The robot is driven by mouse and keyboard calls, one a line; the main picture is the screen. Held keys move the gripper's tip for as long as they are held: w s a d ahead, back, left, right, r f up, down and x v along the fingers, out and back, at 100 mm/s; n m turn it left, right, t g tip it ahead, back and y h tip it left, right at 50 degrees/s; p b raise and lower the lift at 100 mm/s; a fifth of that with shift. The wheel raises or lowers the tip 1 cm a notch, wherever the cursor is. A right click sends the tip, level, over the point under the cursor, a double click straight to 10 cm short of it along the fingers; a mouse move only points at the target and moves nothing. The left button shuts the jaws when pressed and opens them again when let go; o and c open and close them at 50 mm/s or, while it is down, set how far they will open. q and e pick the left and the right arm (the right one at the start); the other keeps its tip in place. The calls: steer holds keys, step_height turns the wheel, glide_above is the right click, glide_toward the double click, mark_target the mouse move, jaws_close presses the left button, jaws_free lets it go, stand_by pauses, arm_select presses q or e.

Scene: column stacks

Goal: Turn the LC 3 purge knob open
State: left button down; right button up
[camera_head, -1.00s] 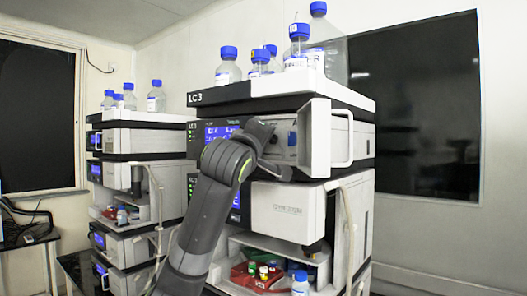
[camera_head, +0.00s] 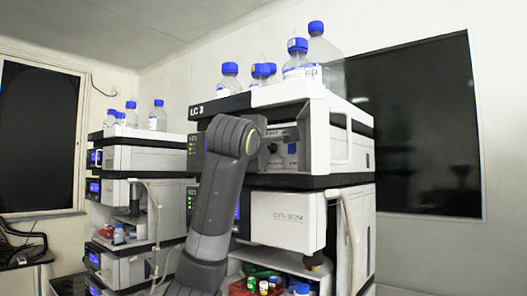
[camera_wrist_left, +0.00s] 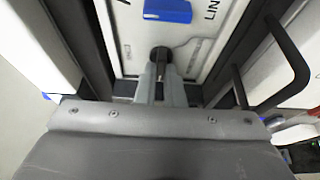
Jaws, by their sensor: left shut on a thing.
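The LC 3 stack (camera_head: 285,217) stands right of centre in the head view, its name on the top tray edge. My left arm comes up in front of its upper module and covers part of the panel and screen. My left gripper (camera_wrist_left: 161,78) shows in the left wrist view with its narrow fingers close together, shut on the dark round purge knob (camera_wrist_left: 161,54). The fingers cover part of the knob, so its turn angle cannot be read. A blue block (camera_wrist_left: 168,11) sits beyond the knob on the white panel. My right gripper is not in view.
Blue-capped bottles (camera_head: 298,58) stand on top of the stack. An open white door with a handle (camera_head: 340,137) juts out right of the panel; a dark handle (camera_wrist_left: 285,60) shows at right in the wrist view. A second stack (camera_head: 140,160) stands to the left.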

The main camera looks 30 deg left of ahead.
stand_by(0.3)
arm_select(q)
steer(key=c, duration=1.5)
jaws_free()
steer(key=shift+w, duration=0.1)
steer(key=shift+c, duration=0.2)
steer(key=b+v, duration=1.6)
steer(key=v, duration=0.1)
steer(key=shift+s, duration=0.2)
